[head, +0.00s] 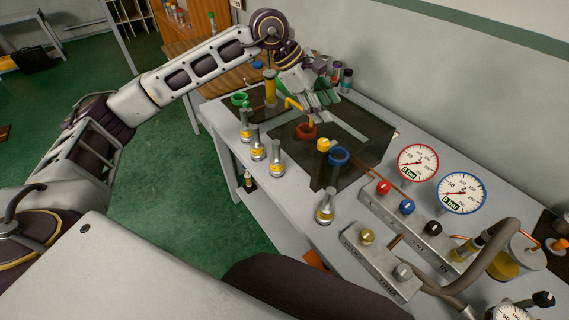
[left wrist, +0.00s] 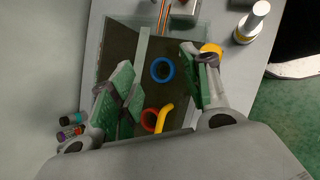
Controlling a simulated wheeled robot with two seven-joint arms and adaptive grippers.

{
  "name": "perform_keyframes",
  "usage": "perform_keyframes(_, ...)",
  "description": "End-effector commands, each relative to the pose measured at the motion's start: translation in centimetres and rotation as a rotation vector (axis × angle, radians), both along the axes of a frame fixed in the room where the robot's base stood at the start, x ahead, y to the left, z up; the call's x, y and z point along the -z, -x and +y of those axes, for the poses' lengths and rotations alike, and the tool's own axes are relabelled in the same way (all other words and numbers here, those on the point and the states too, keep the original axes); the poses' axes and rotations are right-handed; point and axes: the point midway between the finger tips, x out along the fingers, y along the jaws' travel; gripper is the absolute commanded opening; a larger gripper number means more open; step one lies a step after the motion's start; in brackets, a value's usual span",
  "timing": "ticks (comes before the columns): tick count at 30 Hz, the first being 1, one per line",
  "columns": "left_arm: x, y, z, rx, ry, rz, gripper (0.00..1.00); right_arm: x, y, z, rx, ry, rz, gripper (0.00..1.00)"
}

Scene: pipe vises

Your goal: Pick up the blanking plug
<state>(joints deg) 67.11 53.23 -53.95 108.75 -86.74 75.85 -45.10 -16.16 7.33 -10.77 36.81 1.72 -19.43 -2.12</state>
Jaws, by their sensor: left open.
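My left gripper (head: 322,103) is open and empty above the dark plate, pointing down. In the left wrist view its green-padded fingers (left wrist: 160,92) are spread on either side of the blue ring (left wrist: 162,70), and the yellow top is just outside the right finger. A red ring (head: 305,131) and a bent yellow pipe (head: 293,104) are below the gripper. My right gripper is out of view.
Several metal bottles with yellow bands (head: 277,158) stand along the bench's front edge. A green ring (head: 240,99) and a yellow post (head: 269,88) are at the far end. Gauges (head: 417,162) and knobbed valve blocks (head: 382,262) fill the near right.

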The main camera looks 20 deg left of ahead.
Motion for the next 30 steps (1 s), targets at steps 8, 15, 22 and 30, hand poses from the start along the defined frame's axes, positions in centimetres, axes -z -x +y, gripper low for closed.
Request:
perform_keyframes(8,2.7,0.8,4.9,0.083,-0.268,0.007,0.48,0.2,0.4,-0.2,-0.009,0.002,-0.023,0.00)
perform_keyframes(15,3.9,2.3,9.1,0.178,-0.474,0.050,0.48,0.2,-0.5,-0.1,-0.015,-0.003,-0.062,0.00)
perform_keyframes(22,4.3,4.4,11.9,0.311,-0.606,0.121,0.48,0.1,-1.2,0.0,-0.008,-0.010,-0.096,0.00)
perform_keyframes(30,4.3,4.8,12.3,0.402,-0.630,0.113,0.48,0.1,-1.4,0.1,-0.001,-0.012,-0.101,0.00)
